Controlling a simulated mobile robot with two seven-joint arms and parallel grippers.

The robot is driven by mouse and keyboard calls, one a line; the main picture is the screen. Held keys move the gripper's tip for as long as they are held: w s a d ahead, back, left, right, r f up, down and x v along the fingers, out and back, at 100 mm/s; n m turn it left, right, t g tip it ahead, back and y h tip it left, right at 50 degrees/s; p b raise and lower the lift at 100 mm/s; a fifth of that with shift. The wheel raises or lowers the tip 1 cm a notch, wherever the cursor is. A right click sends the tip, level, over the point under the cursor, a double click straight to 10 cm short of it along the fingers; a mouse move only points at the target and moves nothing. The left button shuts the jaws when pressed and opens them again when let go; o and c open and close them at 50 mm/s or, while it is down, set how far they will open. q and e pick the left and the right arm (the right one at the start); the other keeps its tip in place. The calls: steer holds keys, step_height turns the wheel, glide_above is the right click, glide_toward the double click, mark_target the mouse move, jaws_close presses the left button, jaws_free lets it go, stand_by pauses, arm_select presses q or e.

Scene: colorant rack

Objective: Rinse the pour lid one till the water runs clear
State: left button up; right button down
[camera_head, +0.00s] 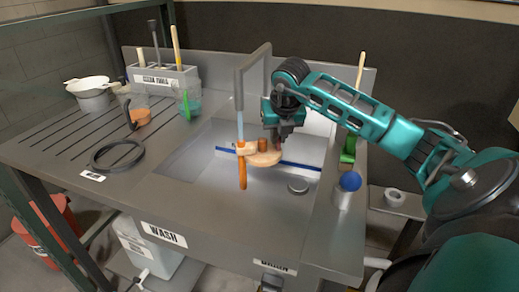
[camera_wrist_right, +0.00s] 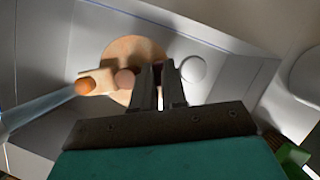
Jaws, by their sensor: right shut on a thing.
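The pour lid (camera_head: 266,159) is a tan-orange disc with a brown knob and a side spout. It is held over the sink basin (camera_head: 195,165), with its spout side in the stream of water (camera_head: 239,101) under the tap (camera_head: 252,62). The water is pale blue above the lid and orange below it. My right gripper (camera_head: 279,140) is shut on the lid's edge. The right wrist view also shows the lid (camera_wrist_right: 128,50) beyond the fingertips (camera_wrist_right: 161,72), with the water coming in from the left. My left gripper is not in view.
A round metal drain (camera_head: 298,185) lies in the basin floor. A blue ball on a cup (camera_head: 350,182) and a green-based brush (camera_head: 348,150) stand on the right rim. A black ring (camera_head: 117,163) and an orange piece (camera_head: 141,116) lie on the left drainboard, near the tool holder (camera_head: 160,80).

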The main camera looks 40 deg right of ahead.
mark_target(263, 163)
steer(key=shift+w, duration=0.1)
stand_by(0.3)
steer(key=shift+s+d+b, duration=0.2)
steer(key=shift+s+b, duration=0.2)
steer(key=shift+s, duration=0.2)
steer(key=shift+w+a, duration=0.1)
steer(key=shift+w, duration=0.1)
steer(key=shift+w+a+p, duration=0.15)
steer(key=shift+w+p, duration=0.25)
steer(key=shift+a, duration=0.1)
steer(key=shift+s+a, duration=0.5)
steer(key=shift+a, duration=0.7)
steer(key=shift+s+a, duration=0.5)
steer(key=shift+a, duration=0.75)
steer(key=shift+s+a, duration=0.5)
steer(key=shift+a, duration=0.7)
steer(key=shift+p, duration=0.3)
